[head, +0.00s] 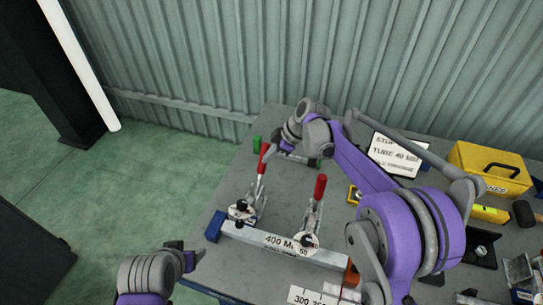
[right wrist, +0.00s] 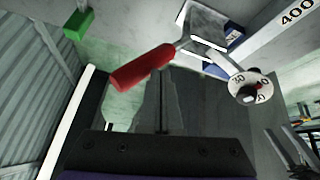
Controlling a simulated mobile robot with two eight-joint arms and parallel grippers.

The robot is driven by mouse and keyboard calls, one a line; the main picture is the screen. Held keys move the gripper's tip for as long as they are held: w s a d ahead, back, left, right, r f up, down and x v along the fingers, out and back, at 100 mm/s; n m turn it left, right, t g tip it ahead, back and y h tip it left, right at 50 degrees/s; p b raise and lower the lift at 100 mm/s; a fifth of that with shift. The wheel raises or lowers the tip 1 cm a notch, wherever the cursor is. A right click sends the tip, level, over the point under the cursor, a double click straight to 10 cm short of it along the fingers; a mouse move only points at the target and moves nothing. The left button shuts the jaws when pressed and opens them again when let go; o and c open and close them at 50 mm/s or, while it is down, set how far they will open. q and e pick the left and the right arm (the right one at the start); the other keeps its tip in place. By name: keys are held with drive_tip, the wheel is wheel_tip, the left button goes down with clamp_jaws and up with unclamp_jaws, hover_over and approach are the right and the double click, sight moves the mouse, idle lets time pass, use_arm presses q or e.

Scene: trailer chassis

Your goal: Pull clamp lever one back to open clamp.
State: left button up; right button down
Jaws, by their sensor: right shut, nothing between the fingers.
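The left clamp (head: 243,208) on the grey bench has a lever with a red grip (head: 263,159), which stands up and leans slightly. My right gripper (head: 272,150) is beside this grip at its upper end; it is shut and empty. In the right wrist view the red grip (right wrist: 143,68) lies across the picture just past the tips of my dark fingers (right wrist: 163,85); I cannot tell whether they touch. A second clamp (head: 308,238) with an upright red grip (head: 320,187) stands to the right. My left gripper (head: 186,254) is low at the left, away from the clamps; its jaw state is unclear.
A green block (head: 257,143) is behind the left lever. A sign (head: 397,152), a yellow toolbox (head: 490,168) and loose parts crowd the right side. A corrugated wall (head: 250,60) rises behind the bench.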

use_arm(q)
drive_tip(key=shift+w+d+f, duration=0.1)
drive_tip(key=shift+w+f, duration=0.1)
drive_tip(key=shift+f, duration=0.2)
use_arm(e)
drive_tip(key=shift+w+d+f+m+g+y, duration=0.15)
drive_tip(key=shift+w+d+f+g, duration=0.2)
drive_tip(key=shift+w, duration=0.3)
drive_tip(key=shift+w+d+f+m+g+y, duration=0.1)
drive_tip(key=shift+w+d+f+g+y, duration=0.1)
drive_tip(key=shift+w+f+g, duration=0.35)
drive_tip(key=shift+w+d+f+m+g+y, duration=0.2)
drive_tip(key=shift+w+f, duration=0.3)
drive_tip(key=shift+w, duration=0.3)
use_arm(q)
drive_tip(key=shift+w+r, duration=0.2)
use_arm(e)
drive_tip(key=v, duration=1.1)
use_arm(q)
drive_tip(key=shift+s, duration=0.1)
use_arm(e)
drive_tip(key=shift+s+a, duration=0.1)
drive_tip(key=shift+s, duration=0.05)
